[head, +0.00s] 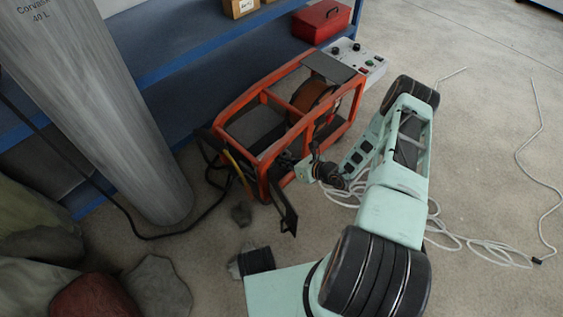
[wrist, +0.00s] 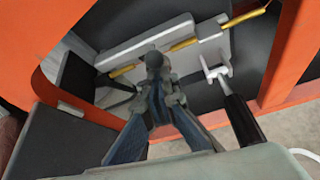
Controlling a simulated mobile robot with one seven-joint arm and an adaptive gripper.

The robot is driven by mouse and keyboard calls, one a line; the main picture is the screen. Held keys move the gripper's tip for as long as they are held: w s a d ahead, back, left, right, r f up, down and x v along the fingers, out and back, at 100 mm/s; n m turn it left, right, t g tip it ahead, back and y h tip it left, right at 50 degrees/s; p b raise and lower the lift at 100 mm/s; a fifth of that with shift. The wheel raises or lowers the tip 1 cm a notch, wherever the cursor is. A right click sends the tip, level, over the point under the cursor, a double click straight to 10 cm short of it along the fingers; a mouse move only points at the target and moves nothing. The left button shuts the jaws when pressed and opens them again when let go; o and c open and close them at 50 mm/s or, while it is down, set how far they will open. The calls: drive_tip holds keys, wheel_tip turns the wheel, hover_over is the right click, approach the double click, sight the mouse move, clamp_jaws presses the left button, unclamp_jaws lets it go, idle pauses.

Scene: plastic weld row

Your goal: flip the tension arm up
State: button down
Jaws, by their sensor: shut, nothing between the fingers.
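In the wrist view, a black handle (wrist: 242,120) with a pale forked end (wrist: 217,70) leans beside a light-grey feeder plate (wrist: 150,45); it looks like the tension arm. A thin brass-coloured rod (wrist: 183,44) crosses the plate. My gripper (wrist: 160,82) is shut and empty, its fingers together in front of the plate and left of the handle. A dark rounded knob shape (wrist: 154,60) shows at the fingertips; I cannot tell if they touch it. In the head view, my gripper (head: 312,170) is at the near side of the orange-framed machine (head: 262,160), where the handle cannot be made out.
Orange frame bars border the opening on both sides in the wrist view. A grey gas cylinder (head: 100,110) stands left of the machine, and a blue shelf (head: 200,55) is behind it. A pale cable (head: 480,250) lies on the floor at right. Rock-like lumps (head: 155,290) lie front left.

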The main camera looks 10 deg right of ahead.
drive_tip(key=shift+r+p, duration=0.15)
drive_tip(key=shift+p, duration=0.15)
drive_tip(key=shift+r+n+h+p, duration=0.1)
drive_tip(key=shift+n+h+p, duration=0.2)
drive_tip(key=shift+p, duration=0.05)
drive_tip(key=shift+r+n+t+p, duration=0.2)
drive_tip(key=shift+n+t+p, duration=0.1)
drive_tip(key=shift+p, duration=0.1)
drive_tip(key=shift+s+a+r+h+p, duration=0.15)
drive_tip(key=shift+r+p, duration=0.65)
drive_tip(key=shift+p, duration=0.4)
drive_tip(key=shift+a+r+h+p, duration=0.1)
drive_tip(key=shift+r+h+p, duration=0.05)
drive_tip(key=shift+r+p, duration=0.85)
drive_tip(key=shift+f, duration=0.1)
drive_tip(key=shift+f, duration=0.1)
